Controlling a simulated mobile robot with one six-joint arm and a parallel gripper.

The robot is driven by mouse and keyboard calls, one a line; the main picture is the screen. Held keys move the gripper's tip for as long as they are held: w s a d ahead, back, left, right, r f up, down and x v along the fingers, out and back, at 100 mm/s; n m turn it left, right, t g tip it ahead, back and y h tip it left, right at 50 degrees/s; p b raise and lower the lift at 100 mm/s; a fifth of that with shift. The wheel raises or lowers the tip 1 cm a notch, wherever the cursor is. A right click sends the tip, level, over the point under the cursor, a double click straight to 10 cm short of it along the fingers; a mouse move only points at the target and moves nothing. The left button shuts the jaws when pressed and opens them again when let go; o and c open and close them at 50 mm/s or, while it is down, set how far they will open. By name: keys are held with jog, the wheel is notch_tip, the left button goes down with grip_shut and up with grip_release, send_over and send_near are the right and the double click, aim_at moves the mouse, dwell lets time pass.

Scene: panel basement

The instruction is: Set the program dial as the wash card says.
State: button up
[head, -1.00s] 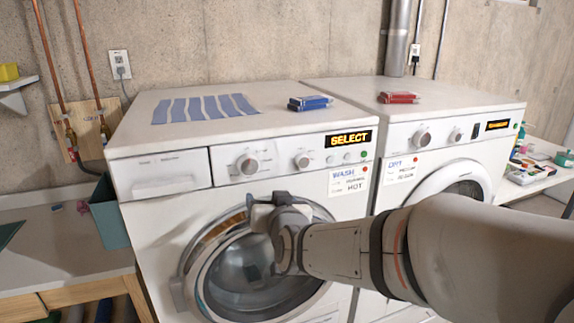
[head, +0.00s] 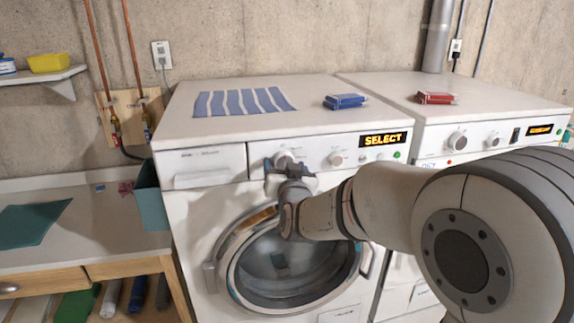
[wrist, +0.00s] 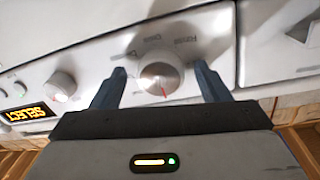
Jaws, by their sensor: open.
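The large program dial (head: 284,158) is on the left washer's front panel, partly covered by my gripper (head: 288,170). In the wrist view the dial (wrist: 158,76) is silver, with a red mark pointing toward the picture's bottom. Small labels ring it, too blurred to read surely. My gripper (wrist: 159,73) is open, one finger on each side of the dial, with gaps visible between fingers and dial. The washer display (head: 386,139) reads SELECT. The wash card is hidden behind my arm now; in the earlier head view it shows WASH and HOT, its middle line unclear.
A smaller knob (head: 336,158) is right of the dial, with small buttons beyond. A dryer (head: 480,100) stands to the right. A blue pack (head: 345,101) and striped cloth (head: 240,101) lie on the washer. A teal bin (head: 150,195) stands left of the washer.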

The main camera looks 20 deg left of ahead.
jog(key=c, duration=0.9)
jog(key=shift+d, duration=0.2)
jog(key=shift+c, duration=0.3)
jog(key=shift+a, duration=0.2)
jog(key=m+b, duration=0.6)
jog(key=b, duration=0.5)
jog(key=shift+m+b, duration=0.3)
jog(key=shift+r+m+g+b, duration=0.15)
jog(key=shift+m+g+b, duration=0.15)
jog(key=shift+m+b, duration=0.7)
jog(key=shift+r, duration=0.1)
